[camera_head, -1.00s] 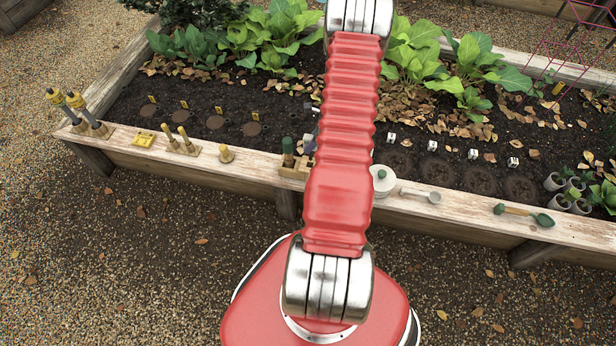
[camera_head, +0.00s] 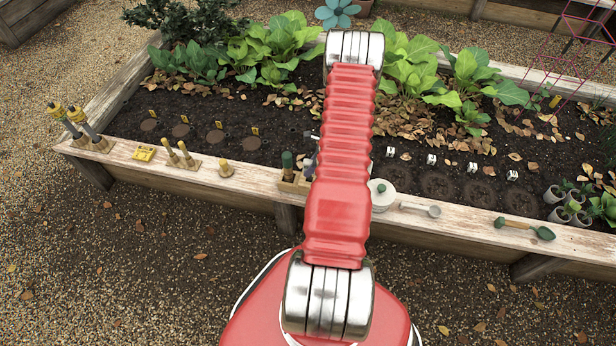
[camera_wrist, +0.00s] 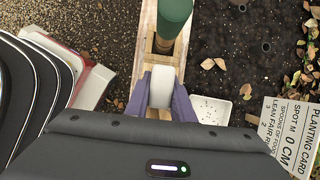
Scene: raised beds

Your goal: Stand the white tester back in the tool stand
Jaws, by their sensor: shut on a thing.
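The white tester (camera_wrist: 162,86) is between the two purple fingers of my gripper (camera_wrist: 163,92) in the wrist view, which are shut on it. The wooden tool stand (camera_wrist: 153,48) lies beneath and beyond it, over the bed's edge board. A green-handled tool (camera_wrist: 173,18) stands in the stand just past the tester. In the head view the tool stand (camera_head: 292,186) and green handle (camera_head: 287,162) show left of my red arm, which hides most of my gripper. I cannot tell whether the tester's lower end is in a slot or above the stand.
A white tray (camera_wrist: 211,110) and a planting card (camera_wrist: 290,133) lie on the right in the wrist view.

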